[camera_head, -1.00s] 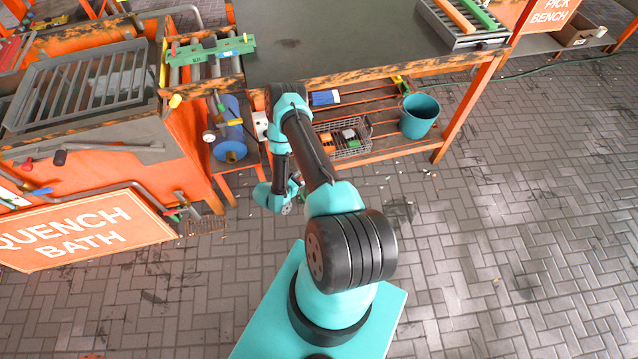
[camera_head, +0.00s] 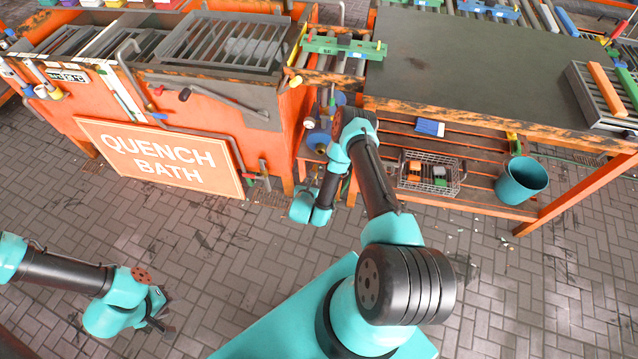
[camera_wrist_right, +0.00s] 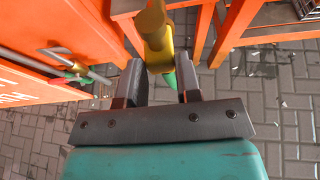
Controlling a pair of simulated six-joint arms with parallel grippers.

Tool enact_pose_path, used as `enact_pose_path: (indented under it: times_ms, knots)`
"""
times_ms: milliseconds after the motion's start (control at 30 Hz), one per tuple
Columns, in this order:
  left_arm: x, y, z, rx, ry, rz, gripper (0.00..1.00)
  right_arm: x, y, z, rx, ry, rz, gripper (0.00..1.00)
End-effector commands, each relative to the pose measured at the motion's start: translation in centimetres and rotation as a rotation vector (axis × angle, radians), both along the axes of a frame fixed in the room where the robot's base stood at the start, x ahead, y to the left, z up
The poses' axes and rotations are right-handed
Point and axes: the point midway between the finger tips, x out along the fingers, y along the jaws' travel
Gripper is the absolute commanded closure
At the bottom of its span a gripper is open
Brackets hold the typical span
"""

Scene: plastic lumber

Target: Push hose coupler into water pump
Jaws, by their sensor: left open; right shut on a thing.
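In the right wrist view, my right gripper (camera_wrist_right: 160,88) is shut on a piece with a yellow body and green end, which looks like the hose coupler (camera_wrist_right: 155,45). Its far end points toward the orange frame; whether it touches anything there I cannot tell. In the head view, my right arm reaches to the bench's left end, and its gripper is hidden behind the wrist. A blue cylinder, perhaps the water pump (camera_head: 319,140), shows partly below the green-ended rollers, behind my arm. My left gripper (camera_head: 163,326) is open and empty at lower left, far from the bench.
The orange quench bath (camera_head: 250,130) and its sign (camera_head: 160,158) stand left of the right arm. Right of it is a bench (camera_head: 470,70) with a lower shelf, a wire basket (camera_head: 430,172) and a teal bucket (camera_head: 522,180).

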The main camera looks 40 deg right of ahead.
Motion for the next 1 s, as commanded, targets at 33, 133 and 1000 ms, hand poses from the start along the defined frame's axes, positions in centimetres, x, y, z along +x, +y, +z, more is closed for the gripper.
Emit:
enact_pose_path:
  times_ms: [33,133,1000]
  knots:
    - [0.0,0.0,0.0,0.000,0.000,0.000,0.57,0.0,0.0,0.0,0.000,0.000,0.000,0.96]
    - [0.0,0.0,0.0,0.000,0.000,0.000,0.57,0.0,0.0,0.0,0.000,0.000,-0.001,0.96]
    - [0.0,0.0,0.0,0.000,0.000,0.000,0.57,2.6,-3.1,-0.6,-0.002,-0.003,-0.005,0.96]
